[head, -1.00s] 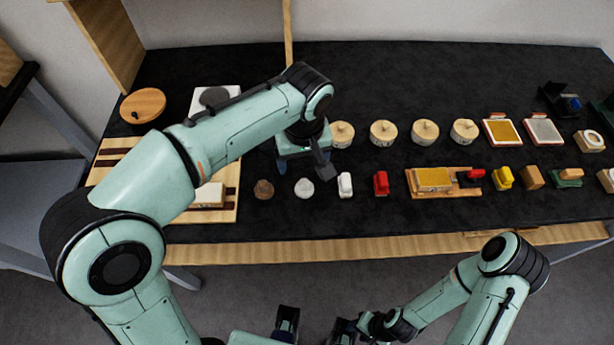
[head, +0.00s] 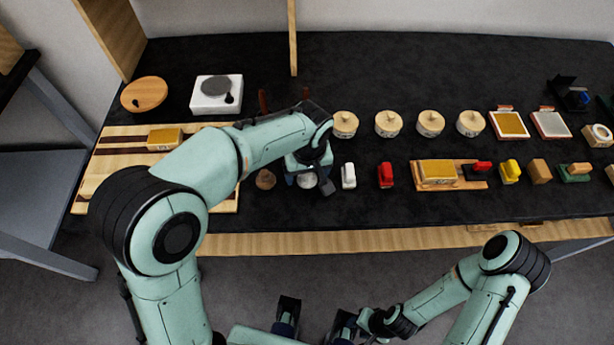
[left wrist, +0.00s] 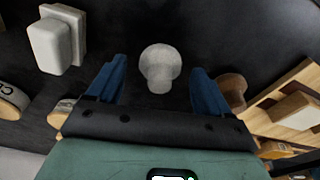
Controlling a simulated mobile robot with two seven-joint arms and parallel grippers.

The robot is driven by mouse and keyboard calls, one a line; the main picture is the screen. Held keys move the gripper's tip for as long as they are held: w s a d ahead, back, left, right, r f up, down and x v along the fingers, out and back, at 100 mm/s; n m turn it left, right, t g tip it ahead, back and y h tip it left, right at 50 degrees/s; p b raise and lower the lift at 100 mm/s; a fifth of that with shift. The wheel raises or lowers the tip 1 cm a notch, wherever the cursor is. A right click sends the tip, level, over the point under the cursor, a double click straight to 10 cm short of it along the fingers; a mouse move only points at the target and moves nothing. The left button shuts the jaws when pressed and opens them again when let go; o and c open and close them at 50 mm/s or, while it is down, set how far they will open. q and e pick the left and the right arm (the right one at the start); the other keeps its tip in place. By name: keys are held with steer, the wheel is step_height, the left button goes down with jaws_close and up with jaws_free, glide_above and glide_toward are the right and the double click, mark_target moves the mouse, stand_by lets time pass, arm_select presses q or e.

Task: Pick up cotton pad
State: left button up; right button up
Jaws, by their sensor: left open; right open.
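The cotton pad (left wrist: 160,66) appears as a small whitish round piece with a knob-like part; in the head view it (head: 307,181) is partly hidden by my left gripper. My left gripper (head: 309,178) is open above the table over this piece. In the left wrist view, its blue fingers (left wrist: 159,76) stand on either side of the piece, with gaps on both sides. My right gripper (head: 315,318) is open and low at the front, away from the table.
A brown knobbed piece (head: 265,179) stands left of the pad and a white stamp-like block (head: 348,176) right of it. A red block (head: 386,175) is further right. Round wooden-lidded pots (head: 388,124) line up behind. A striped board (head: 112,163) lies at the left.

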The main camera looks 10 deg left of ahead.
arm_select(q)
steer(key=c, duration=1.1)
step_height(320, 180, up, 20)
steer(key=p, duration=0.3)
steer(key=shift+p, duration=0.35)
arm_select(e)
steer(key=r, duration=0.1)
steer(key=w+r, duration=0.1)
steer(key=r, duration=0.2)
steer(key=shift+w, duration=0.25)
arm_select(q)
steer(key=shift+o, duration=0.4)
arm_select(e)
steer(key=shift+d, duration=0.1)
